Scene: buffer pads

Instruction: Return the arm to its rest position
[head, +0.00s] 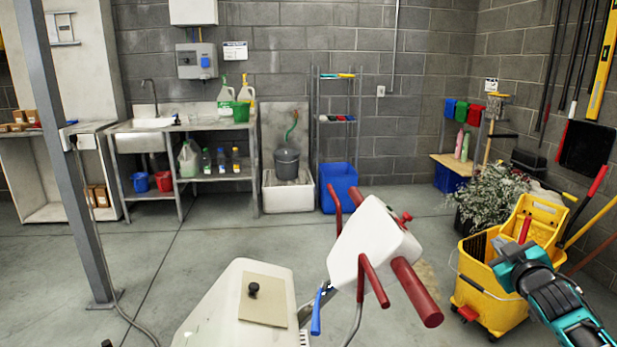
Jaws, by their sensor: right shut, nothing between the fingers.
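My right arm, teal and black, comes in from the lower right edge. Its gripper (508,262) is shut and empty, in front of the yellow mop bucket (484,305) in this view. I cannot tell whether it touches the bucket. My left gripper is not in view. No buffer pad can be clearly made out.
A white machine (215,312) with red handles (415,293) stands in the near middle. A grey post (62,150) stands at left. Sink bench (147,128), wire shelf (337,122) and blue bin (338,188) line the back wall. The floor between is open.

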